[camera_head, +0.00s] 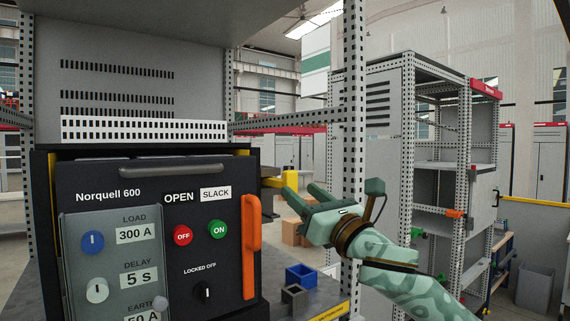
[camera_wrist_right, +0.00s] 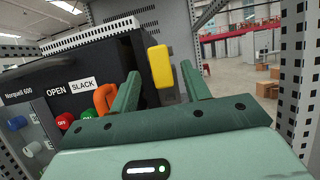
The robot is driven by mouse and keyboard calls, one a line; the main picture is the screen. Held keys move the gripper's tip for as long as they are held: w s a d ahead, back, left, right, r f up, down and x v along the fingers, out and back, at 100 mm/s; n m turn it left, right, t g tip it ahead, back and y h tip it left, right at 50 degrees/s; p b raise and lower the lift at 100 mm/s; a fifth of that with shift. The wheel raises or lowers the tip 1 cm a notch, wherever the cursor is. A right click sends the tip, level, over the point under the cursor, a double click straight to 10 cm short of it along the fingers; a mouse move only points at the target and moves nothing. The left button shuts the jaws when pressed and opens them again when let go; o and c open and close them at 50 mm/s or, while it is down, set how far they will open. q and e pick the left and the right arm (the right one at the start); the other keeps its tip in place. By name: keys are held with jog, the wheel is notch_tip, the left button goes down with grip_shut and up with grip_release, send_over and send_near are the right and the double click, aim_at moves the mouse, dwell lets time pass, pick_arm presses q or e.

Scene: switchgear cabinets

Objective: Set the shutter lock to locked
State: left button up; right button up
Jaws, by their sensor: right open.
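The black Norquell 600 unit (camera_head: 150,175) stands in the cabinet. A yellow lever (camera_head: 272,183) sticks out from its right side, and no label on it can be read. It also shows in the right wrist view (camera_wrist_right: 161,66), upright and framed between the two fingertips. My right gripper (camera_head: 299,190) is open and empty, just right of the yellow lever. I cannot tell whether a finger touches it. The black selector (camera_head: 204,291) on the unit's front is marked LOCKED OFF. My left gripper is not in view.
An orange handle (camera_head: 251,246) runs down the unit's front right edge. A perforated cabinet post (camera_head: 353,130) rises close behind my right gripper. Blue (camera_head: 301,276) and grey (camera_head: 294,296) small bins stand right of the unit. A second open rack (camera_head: 440,160) is farther right.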

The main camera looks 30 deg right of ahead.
aim_at(294, 186)
jog(key=p+x, duration=0.1)
jog(key=x, duration=0.6)
jog(key=shift+f+p, duration=0.1)
jog(key=shift+p, duration=0.3)
jog(key=shift+d, duration=0.1)
